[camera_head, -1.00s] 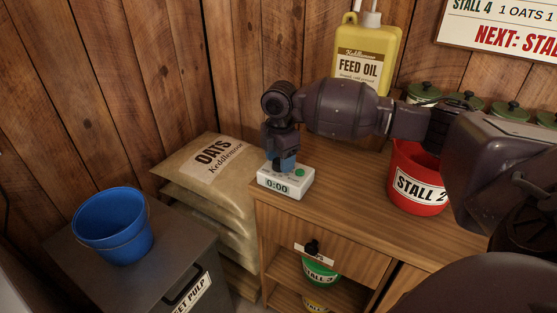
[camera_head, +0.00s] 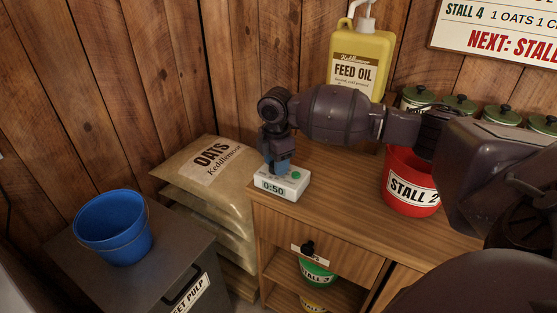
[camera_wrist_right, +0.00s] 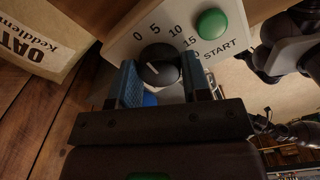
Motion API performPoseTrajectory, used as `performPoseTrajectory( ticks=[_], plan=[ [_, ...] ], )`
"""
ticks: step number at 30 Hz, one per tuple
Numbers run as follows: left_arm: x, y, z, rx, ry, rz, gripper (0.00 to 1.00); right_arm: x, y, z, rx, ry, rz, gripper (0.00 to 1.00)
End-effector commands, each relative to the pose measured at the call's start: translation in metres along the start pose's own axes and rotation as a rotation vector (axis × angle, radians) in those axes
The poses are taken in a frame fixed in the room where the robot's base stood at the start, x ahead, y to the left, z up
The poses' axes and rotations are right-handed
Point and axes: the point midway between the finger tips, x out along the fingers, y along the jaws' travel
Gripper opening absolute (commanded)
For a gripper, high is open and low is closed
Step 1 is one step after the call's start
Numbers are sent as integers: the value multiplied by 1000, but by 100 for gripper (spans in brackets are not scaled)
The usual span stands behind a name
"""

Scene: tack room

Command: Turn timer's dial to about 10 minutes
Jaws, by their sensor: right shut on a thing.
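The timer (camera_head: 293,185) is a small white box on the near left corner of the wooden cabinet top. Its display reads 0:50. In the right wrist view, its black dial (camera_wrist_right: 161,69) has a white pointer line and the marks 0, 5, 10 and 15 around it. The pointer leans toward the low end of the marks. A green START button (camera_wrist_right: 212,23) sits beside the dial. My right gripper (camera_head: 279,165) reaches down over the timer; its blue fingers (camera_wrist_right: 160,66) are shut on the dial from both sides. My left gripper is not in view.
A red STALL 2 bucket (camera_head: 412,188), a yellow feed oil jug (camera_head: 359,55) and several green-lidded canisters (camera_head: 460,105) stand on the cabinet. Oats sacks (camera_head: 212,165) are stacked left of it. A blue bucket (camera_head: 113,232) sits on a grey bin (camera_head: 165,262).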

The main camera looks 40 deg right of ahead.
Motion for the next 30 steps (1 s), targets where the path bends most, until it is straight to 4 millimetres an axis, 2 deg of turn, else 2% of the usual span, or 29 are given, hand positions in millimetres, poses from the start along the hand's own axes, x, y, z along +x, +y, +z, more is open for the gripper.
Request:
performPoseTrajectory(
  ticks=[1,3,17,24,30],
  plan=[
    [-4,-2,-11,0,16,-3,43,-7,-1,-1,29,3,5,20],
    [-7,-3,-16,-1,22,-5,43,-8,-1,-2,79,3,5,20],
    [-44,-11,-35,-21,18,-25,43,-8,-1,-2,506,3,-1,20],
    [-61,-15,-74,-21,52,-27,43,-5,-2,-2,708,1,-5,20],
    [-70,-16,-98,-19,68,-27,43,-2,-2,-2,833,0,-7,20]
  ],
)
